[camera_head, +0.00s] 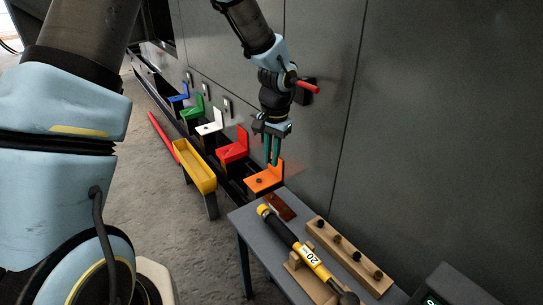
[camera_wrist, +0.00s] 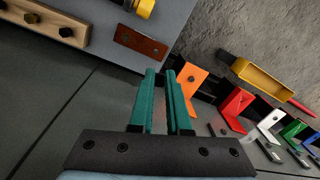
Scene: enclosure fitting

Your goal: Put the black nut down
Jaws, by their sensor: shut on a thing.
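My gripper (camera_head: 272,163) points down just above the orange bracket (camera_head: 264,180), close to its upright plate. Its teal fingers also show in the wrist view (camera_wrist: 161,75), with a narrow gap between them. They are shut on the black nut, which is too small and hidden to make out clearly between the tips. The orange bracket (camera_wrist: 188,88) is just right of the fingertips in the wrist view. A dark round spot shows on its face; I cannot tell if it is a hole or a fastener.
Red, white, green and blue brackets line the rail by the grey cabinet wall. A yellow tray (camera_head: 196,169) hangs beside it. The grey table (camera_head: 246,222) bears a brown plate (camera_head: 279,206), a yellow-black torque tool (camera_head: 300,247) and a wooden block (camera_head: 334,246) with several dark nuts.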

